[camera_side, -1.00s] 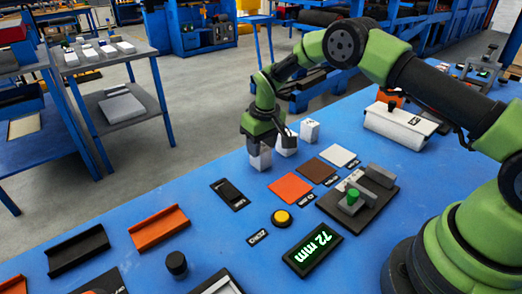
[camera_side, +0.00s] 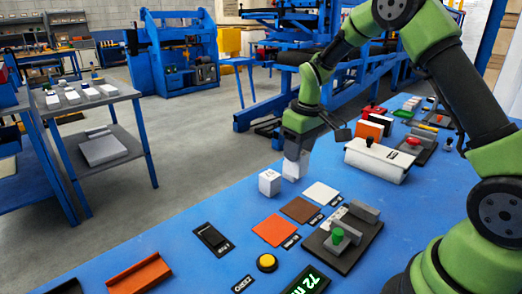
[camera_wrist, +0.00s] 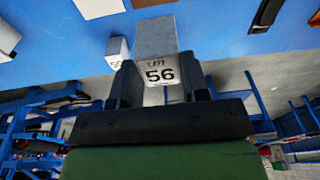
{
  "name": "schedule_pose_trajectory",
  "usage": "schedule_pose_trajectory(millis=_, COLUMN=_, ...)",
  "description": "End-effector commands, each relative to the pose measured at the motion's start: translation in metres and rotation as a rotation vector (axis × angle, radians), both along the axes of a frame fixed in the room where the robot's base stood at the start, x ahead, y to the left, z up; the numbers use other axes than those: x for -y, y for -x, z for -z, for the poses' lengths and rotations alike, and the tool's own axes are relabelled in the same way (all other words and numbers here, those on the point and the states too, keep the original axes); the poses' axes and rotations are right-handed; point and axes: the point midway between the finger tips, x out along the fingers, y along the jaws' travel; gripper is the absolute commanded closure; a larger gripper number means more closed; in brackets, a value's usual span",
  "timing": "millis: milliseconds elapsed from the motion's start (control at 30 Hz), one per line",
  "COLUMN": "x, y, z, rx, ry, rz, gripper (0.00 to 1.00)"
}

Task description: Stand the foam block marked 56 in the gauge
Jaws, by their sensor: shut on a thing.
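The foam block marked 56 (camera_wrist: 156,40) is pale grey and sits between the two dark fingers of my gripper (camera_wrist: 160,88) in the wrist view, its number facing the camera. In the side view my gripper (camera_side: 296,147) is above the table, over or close to a standing white block; the held block is hard to separate from the fingers there. The gauge (camera_side: 345,248) looks to be the dark base with grey blocks and a green knob, to the right of and nearer than my gripper. Its slot is not clear.
Orange (camera_side: 273,230), brown (camera_side: 301,209) and white (camera_side: 321,193) squares lie in front. A yellow button (camera_side: 267,262) and the 72 mm display (camera_side: 306,283) are nearer.

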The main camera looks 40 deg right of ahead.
Motion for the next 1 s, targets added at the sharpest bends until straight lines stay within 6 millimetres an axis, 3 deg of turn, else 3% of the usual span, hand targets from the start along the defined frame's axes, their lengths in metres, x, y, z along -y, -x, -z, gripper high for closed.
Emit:
schedule_pose_trajectory(millis=200, x=0.03, y=0.075, z=-0.002, rx=0.006, ry=0.002, rz=0.015, gripper=0.82)
schedule_pose_trajectory(millis=433, x=0.035, y=0.133, z=-0.001, rx=0.006, ry=0.015, rz=0.028, gripper=0.82)
schedule_pose_trajectory(millis=600, x=0.034, y=0.151, z=0.0, rx=0.004, ry=0.019, rz=0.03, gripper=0.82)
schedule_pose_trajectory(millis=1000, x=0.033, y=0.153, z=0.03, rx=0.0, ry=0.015, rz=0.03, gripper=0.82)
